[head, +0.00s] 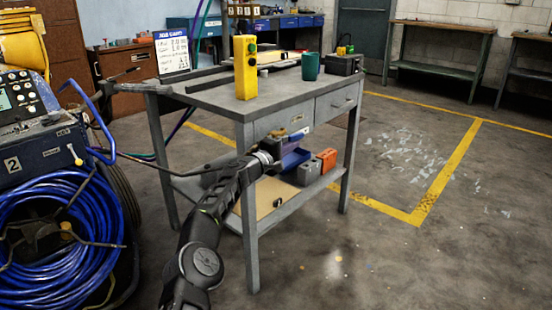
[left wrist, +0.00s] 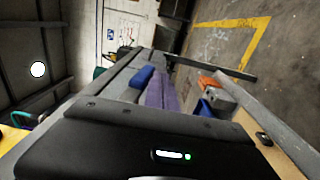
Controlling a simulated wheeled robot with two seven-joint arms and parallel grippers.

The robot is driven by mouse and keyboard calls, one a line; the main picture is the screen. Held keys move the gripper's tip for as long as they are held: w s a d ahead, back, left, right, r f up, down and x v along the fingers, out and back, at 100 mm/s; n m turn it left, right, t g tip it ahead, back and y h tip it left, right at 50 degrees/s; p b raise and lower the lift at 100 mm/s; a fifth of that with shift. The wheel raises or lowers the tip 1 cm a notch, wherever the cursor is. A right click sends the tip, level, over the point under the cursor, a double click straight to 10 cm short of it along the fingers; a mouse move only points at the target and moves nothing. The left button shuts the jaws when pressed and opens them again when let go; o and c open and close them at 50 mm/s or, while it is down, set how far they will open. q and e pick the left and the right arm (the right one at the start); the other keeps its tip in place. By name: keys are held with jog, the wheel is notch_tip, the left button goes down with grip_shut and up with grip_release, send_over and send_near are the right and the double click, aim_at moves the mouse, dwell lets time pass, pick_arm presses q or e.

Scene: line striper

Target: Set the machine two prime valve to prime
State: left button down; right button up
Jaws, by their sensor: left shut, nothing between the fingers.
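Machine two (head: 40,140), a dark blue line striper marked with a 2, stands at the left edge of the head view. A small lever with a pale knob (head: 75,155) sits on its side near the 2; I cannot tell for certain whether it is the prime valve, or how it is set. My left gripper (head: 298,137) is shut and empty, in front of the workbench drawers, well to the right of the machine. Its fingers (left wrist: 157,88) show in the left wrist view, pointing along the bench. My right gripper is not in view.
The grey workbench (head: 205,97) carries a yellow control box (head: 245,68) and a green cup (head: 310,67). Its lower shelf holds a blue bin and small boxes. A coiled blue hose (head: 65,240) hangs on the machine. Floor on the right is open.

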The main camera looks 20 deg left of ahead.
pick_arm(q)
jog(key=s+a+f+b, duration=0.3)
jog(key=s+f+b, duration=0.2)
jog(key=s, duration=0.4)
jog(key=shift+s+f, duration=0.4)
jog(key=shift+f, duration=0.3)
dwell(0.3)
